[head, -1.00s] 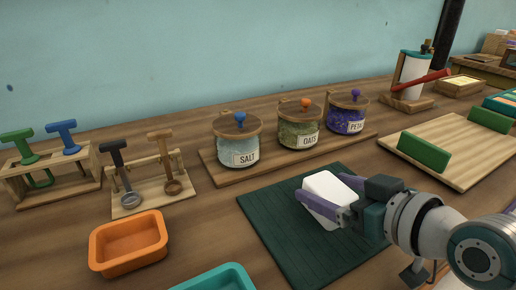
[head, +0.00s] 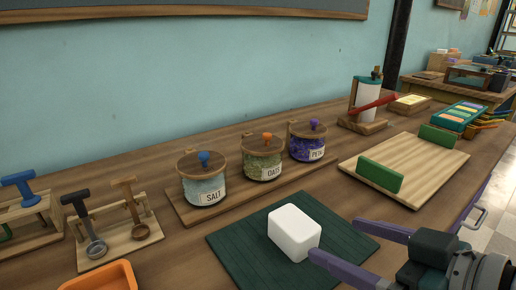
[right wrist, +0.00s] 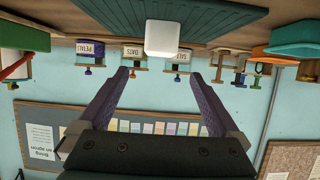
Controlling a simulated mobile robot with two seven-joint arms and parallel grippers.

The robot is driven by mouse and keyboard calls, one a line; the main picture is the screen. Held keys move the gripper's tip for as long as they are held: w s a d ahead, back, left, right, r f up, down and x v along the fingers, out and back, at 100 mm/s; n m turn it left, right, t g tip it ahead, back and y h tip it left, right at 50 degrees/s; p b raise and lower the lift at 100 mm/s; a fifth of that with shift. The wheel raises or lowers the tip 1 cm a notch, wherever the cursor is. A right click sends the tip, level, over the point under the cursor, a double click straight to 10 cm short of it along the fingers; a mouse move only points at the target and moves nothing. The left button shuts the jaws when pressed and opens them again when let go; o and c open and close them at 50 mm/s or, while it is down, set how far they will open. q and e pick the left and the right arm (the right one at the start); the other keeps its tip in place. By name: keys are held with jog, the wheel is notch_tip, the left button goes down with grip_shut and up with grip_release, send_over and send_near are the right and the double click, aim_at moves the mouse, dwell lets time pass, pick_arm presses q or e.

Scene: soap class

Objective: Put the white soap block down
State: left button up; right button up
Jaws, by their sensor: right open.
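The white soap block (head: 294,232) rests on the dark green mat (head: 235,252) in the head view. It also shows in the right wrist view (right wrist: 163,38), on the mat beyond my fingertips. My right gripper (head: 338,242) is open with purple fingers, at the right of the block and apart from it. In the right wrist view nothing is between its fingers (right wrist: 170,76). My left gripper is in neither view.
Jars of salt (head: 203,186), oats (head: 262,162) and petals (head: 308,146) stand on a board behind the mat. A pale board with green blocks (head: 380,175) lies to the right. An orange tray (head: 98,276) and a scoop rack (head: 118,240) are at left.

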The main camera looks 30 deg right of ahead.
jog(key=s+a+g, duration=0.1)
jog(key=a, duration=0.1)
jog(key=s+a+f+n+g, duration=0.1)
jog(key=a+g, duration=0.1)
jog(key=s+a+f+g+y, duration=0.1)
jog(key=a, duration=0.1)
jog(key=shift+s+a, duration=0.15)
jog(key=shift+a, duration=0.1)
jog(key=s+g+h, duration=0.1)
jog(key=s+g, duration=0.4)
jog(key=s, duration=0.2)
jog(key=shift+s+a+r+g+h, duration=0.2)
jog(key=shift+a+r+g+h, duration=0.15)
jog(key=shift+a+g+h, duration=0.1)
jog(key=shift+r, duration=0.1)
notch_tip(320, 180, up, 53)
jog(key=p, duration=5.3)
